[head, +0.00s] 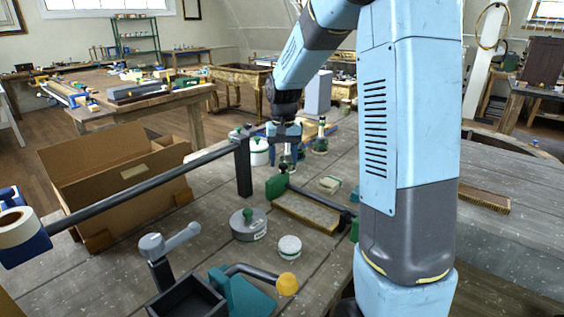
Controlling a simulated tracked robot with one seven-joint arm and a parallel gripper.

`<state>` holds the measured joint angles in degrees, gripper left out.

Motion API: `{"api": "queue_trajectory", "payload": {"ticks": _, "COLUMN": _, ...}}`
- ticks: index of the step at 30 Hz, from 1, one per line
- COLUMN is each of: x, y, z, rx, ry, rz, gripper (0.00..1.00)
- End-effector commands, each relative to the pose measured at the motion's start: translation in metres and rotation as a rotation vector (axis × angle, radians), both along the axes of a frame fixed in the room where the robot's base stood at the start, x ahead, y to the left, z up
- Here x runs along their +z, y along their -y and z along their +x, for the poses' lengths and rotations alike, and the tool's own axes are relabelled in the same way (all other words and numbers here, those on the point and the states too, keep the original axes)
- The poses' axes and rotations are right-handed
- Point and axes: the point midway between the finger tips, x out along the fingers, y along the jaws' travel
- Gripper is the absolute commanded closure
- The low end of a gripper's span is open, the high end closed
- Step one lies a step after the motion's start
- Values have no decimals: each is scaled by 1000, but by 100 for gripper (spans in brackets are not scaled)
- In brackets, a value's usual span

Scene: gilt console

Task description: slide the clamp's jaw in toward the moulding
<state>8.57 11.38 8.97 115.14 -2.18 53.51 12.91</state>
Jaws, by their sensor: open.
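A clamp lies on the workbench in the middle of the head view. Its green jaw (277,186) stands at the left end of a dark bar (322,201). A second green end (355,229) shows at the right, partly hidden behind my arm. A moulding (305,212), a flat tan-gold strip, lies along the near side of the bar between the green ends. Whether the left jaw touches it, I cannot tell. My gripper (285,148) points down above and behind the left jaw, open and apparently empty. Its fingertips are small and hard to separate from the jars behind.
Lidded tins (248,225) and (289,247) stand in front of the clamp. A dark post (243,168) with a long rod rises at the left, before a cardboard box (115,185). Jars (320,142) stand behind my gripper. A brush (484,199) lies right of my arm.

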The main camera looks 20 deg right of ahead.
Motion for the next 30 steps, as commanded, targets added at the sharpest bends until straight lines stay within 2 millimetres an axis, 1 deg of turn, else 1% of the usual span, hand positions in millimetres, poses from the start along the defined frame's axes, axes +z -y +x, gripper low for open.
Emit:
{"api": "queue_trajectory", "payload": {"ticks": 3, "x": -9, "y": 0, "z": 0, "rx": 0, "ry": -1, "rz": 0, "gripper": 43}}
{"api": "queue_trajectory", "payload": {"ticks": 6, "x": -13, "y": 0, "z": 0, "rx": 0, "ry": 0, "rz": 0, "gripper": 43}}
{"api": "queue_trajectory", "payload": {"ticks": 14, "x": -13, "y": 0, "z": 0, "rx": 1, "ry": 0, "rz": 0, "gripper": 43}}
{"api": "queue_trajectory", "payload": {"ticks": 30, "x": -13, "y": -1, "z": 0, "rx": 2, "ry": 0, "rz": 0, "gripper": 94}}
